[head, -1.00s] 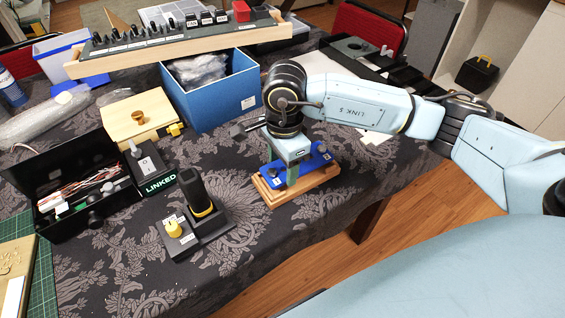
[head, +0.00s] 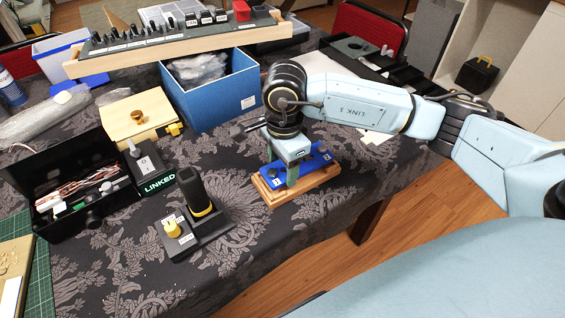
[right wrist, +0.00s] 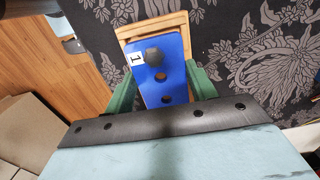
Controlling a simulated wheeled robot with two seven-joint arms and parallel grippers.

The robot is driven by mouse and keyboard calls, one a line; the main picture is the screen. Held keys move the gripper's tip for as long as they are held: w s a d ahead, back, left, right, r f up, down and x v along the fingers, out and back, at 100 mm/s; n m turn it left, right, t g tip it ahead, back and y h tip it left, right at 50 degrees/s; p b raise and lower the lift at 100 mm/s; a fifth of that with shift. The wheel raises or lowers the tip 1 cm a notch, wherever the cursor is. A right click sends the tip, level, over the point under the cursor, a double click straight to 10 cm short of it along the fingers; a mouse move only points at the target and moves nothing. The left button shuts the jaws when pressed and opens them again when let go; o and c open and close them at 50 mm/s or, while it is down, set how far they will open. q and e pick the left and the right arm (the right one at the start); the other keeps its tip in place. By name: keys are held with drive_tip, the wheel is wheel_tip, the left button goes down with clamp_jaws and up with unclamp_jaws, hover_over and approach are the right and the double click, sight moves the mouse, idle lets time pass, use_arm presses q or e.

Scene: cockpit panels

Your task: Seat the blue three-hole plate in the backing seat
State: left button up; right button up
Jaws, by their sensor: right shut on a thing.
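The blue plate (head: 309,168) lies flat over the light wooden backing seat (head: 297,196), near the front edge of the table. The plate carries dark knobs and white labels. In the right wrist view the plate (right wrist: 174,55) shows a black knob, a label "1" and open holes, with the wooden rim (right wrist: 150,28) beyond and beside it. My right gripper (head: 292,175) points down with its green fingers shut on the plate, one on each long side. I cannot tell whether the plate rests fully down in the seat. My left gripper is not in view.
A black joystick base (head: 205,225) stands left of the seat. A blue bin (head: 215,100), a wooden box (head: 135,118) and an open black case (head: 70,190) stand farther back and left. The patterned cloth around the seat is clear.

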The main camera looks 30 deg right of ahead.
sight(284, 170)
drive_tip(key=shift+f+b, duration=0.75)
drive_tip(key=shift+f, duration=0.15)
drive_tip(key=o, duration=1.2)
wheel_tip(284, 170, up, 8)
drive_tip(key=p, duration=0.5)
drive_tip(key=shift+d, duration=0.15)
